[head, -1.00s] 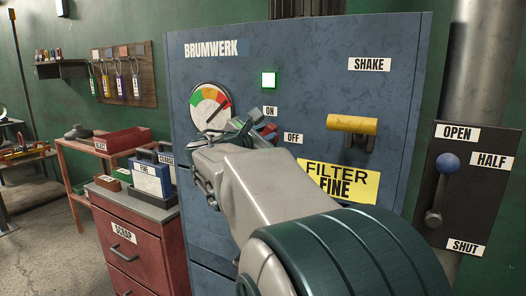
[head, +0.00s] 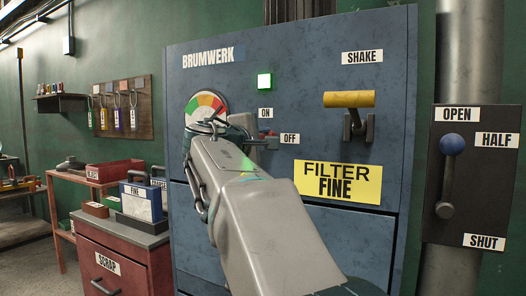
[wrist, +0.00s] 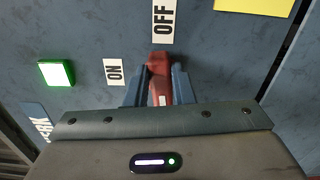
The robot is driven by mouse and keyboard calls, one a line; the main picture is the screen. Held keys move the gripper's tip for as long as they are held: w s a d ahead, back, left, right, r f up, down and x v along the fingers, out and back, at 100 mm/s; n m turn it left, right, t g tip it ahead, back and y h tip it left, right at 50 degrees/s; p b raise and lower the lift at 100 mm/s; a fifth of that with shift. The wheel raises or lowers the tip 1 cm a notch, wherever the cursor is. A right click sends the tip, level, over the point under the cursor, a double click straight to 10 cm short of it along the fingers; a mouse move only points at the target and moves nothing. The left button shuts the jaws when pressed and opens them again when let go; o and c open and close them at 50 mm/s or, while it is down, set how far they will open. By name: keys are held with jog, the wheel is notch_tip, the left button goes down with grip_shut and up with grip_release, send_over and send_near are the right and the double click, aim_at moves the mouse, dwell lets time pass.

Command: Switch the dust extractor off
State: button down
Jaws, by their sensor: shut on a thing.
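The blue BRUMWERK dust extractor (head: 290,60) fills the middle of the head view. Its square green lamp (head: 264,81) is lit and also shows in the wrist view (wrist: 56,73). Its red switch (wrist: 158,68) sits near the ON label (head: 265,113) and the OFF label (head: 289,139). My gripper (wrist: 157,88) is shut on the red switch, one finger on each side, just below the OFF label in the wrist view. In the head view my wrist hides most of the switch. The round gauge (head: 206,105) is partly hidden behind my gripper.
A yellow SHAKE handle (head: 349,99) and a yellow FILTER FINE sign (head: 338,181) are right of my arm. Farther right is a blue-knobbed lever (head: 452,145) on a dark OPEN, HALF, SHUT plate. A red SCRAP cabinet (head: 125,262) stands at left.

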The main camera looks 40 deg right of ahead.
jog(key=shift+f+m+b, duration=0.15)
jog(key=shift+m+b, duration=0.4)
jog(key=shift+m, duration=0.05)
jog(key=c, duration=1.2)
grip_release()
jog(key=shift+c, duration=0.2)
jog(key=shift+a, duration=0.1)
jog(key=v, duration=1.3)
jog(key=shift+a, duration=0.35)
jog(key=shift+p, duration=0.35)
